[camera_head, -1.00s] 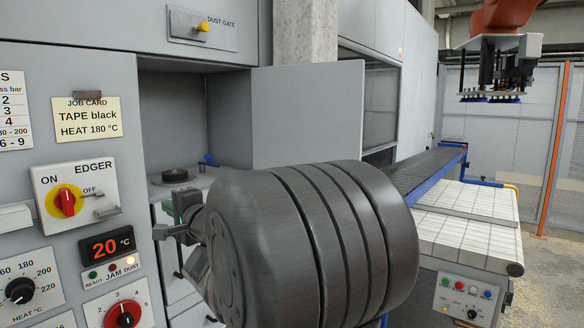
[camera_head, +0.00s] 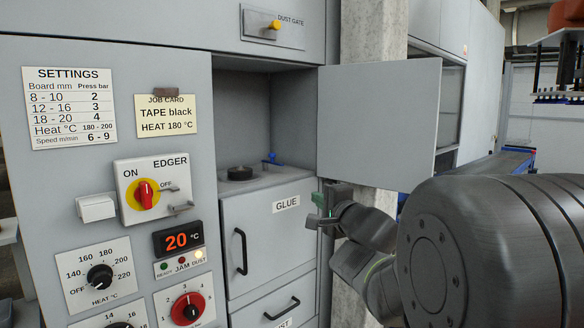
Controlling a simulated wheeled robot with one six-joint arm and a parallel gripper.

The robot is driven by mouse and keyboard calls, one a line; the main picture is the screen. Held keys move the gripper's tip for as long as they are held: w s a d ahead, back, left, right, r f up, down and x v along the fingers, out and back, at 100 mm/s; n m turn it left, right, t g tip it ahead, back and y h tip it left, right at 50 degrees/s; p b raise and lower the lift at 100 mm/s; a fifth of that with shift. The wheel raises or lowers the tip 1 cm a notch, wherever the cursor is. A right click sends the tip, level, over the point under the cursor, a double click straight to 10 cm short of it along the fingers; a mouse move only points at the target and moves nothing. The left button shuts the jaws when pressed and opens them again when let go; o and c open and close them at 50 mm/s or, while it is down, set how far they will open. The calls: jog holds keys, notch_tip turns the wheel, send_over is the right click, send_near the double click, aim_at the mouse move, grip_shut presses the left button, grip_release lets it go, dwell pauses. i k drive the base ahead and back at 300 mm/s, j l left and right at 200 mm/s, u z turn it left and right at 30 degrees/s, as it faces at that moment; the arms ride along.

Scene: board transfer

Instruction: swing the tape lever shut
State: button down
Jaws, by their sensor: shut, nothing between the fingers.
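The tape lever looks to be the small blue-handled lever (camera_head: 272,158) in the open alcove, just behind and right of the black tape roll (camera_head: 240,173). It is small, and I cannot tell its exact angle. My gripper (camera_head: 316,209) is in front of the right edge of the drawer front, below and to the right of the lever and apart from it. It is shut and empty. A small green part shows at its fingers. My arm's large dark link fills the lower right and hides what is behind it.
The open alcove door (camera_head: 380,122) stands out to the right, above my gripper. The GLUE drawer (camera_head: 268,235) with a black handle is below the alcove. The control panel with the EDGER switch (camera_head: 146,194) and heat knob (camera_head: 100,276) is at the left.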

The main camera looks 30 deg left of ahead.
aim_at(271, 155)
jog(key=i+j, duration=0.8)
jog(key=i, duration=0.1)
